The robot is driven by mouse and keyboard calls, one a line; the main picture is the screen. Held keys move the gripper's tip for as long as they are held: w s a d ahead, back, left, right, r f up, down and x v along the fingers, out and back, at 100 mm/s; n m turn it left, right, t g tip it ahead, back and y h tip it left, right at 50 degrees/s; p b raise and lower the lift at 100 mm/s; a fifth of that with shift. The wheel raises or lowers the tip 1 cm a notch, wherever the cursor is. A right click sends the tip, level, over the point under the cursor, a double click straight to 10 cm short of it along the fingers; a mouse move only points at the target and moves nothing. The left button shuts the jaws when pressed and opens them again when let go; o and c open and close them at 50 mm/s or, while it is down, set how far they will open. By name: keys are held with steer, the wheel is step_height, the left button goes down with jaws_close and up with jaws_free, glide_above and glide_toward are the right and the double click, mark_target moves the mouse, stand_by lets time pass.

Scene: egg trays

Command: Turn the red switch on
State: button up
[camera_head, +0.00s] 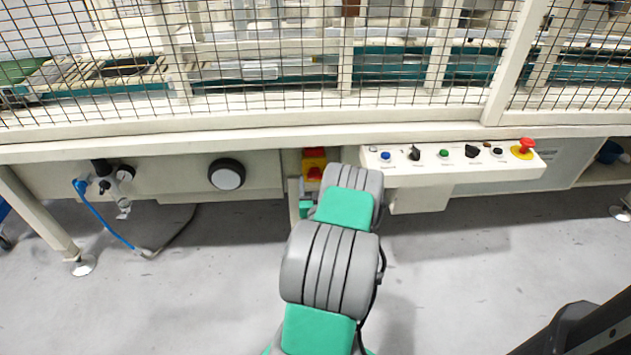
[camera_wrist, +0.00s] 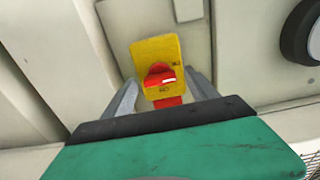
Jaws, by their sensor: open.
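The red switch (camera_head: 314,173) sits on a yellow plate (camera_head: 318,162) on the machine's front panel, just left of my arm's far end in the head view. In the wrist view the red switch knob (camera_wrist: 158,74) is near the middle, on its yellow plate (camera_wrist: 152,48), with a red part below it. My gripper (camera_wrist: 163,77) is open, with one finger on each side of the switch. I cannot tell whether the fingers touch the knob. In the head view my arm hides most of the gripper.
A round black-rimmed dial (camera_head: 227,174) is left of the switch. A control box (camera_head: 400,177) with several knobs and a red emergency button (camera_head: 525,146) juts out at right. A wire-mesh fence (camera_head: 260,60) stands above. A blue hose (camera_head: 105,222) hangs at left.

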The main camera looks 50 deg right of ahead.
steer(key=shift+c, duration=0.4)
steer(key=c, duration=1.3)
steer(key=shift+m, duration=0.3)
steer(key=shift+m+b, duration=0.7)
steer(key=shift+m, duration=7.9)
